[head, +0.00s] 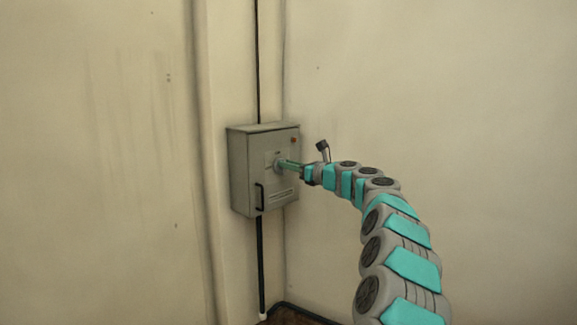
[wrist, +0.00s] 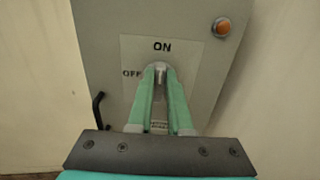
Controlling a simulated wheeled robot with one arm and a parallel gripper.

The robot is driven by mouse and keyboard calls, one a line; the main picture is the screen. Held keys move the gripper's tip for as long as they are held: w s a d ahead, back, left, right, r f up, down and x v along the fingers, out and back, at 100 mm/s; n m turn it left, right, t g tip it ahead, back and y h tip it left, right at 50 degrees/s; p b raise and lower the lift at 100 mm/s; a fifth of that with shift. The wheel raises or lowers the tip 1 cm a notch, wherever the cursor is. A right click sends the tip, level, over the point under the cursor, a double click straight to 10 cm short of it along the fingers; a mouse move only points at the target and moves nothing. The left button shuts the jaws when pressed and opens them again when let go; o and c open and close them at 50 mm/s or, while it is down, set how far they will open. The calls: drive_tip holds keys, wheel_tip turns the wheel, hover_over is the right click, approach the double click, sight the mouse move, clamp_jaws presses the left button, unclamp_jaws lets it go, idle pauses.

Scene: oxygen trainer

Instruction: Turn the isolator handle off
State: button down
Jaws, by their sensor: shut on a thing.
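The isolator box (head: 240,172) is a grey cabinet on the wall in the head view. In the wrist view its front panel (wrist: 195,50) fills the upper middle, with a pale plate marked ON at the top and OFF at the left. The isolator handle (wrist: 160,67) is a small grey piece at the tips of my gripper (wrist: 160,75), just under the ON mark. My gripper is shut on the handle; its green fingers hide most of it. In the head view my gripper (head: 283,164) meets the front of the box.
An orange round lamp or button (wrist: 222,27) is at the panel's upper right. A black pull handle (wrist: 99,110) stands out at the panel's lower left. A dark conduit (head: 261,265) runs below the box. The walls around are bare.

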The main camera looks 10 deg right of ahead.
drive_tip(key=shift+n, duration=0.3)
drive_tip(key=n+b, duration=0.3)
drive_tip(key=n, duration=0.2)
drive_tip(key=f+n+b, duration=0.1)
drive_tip(key=n+b, duration=0.2)
drive_tip(key=n, duration=0.2)
drive_tip(key=a+n+b, duration=0.1)
drive_tip(key=n+b, duration=0.2)
drive_tip(key=n, duration=0.3)
drive_tip(key=shift+s+f, duration=0.35)
drive_tip(key=shift+n+b, duration=0.3)
drive_tip(key=shift+n, duration=0.3)
drive_tip(key=shift+r, duration=0.1)
drive_tip(key=c, duration=0.8)
unclamp_jaws()
drive_tip(key=shift+c, duration=0.2)
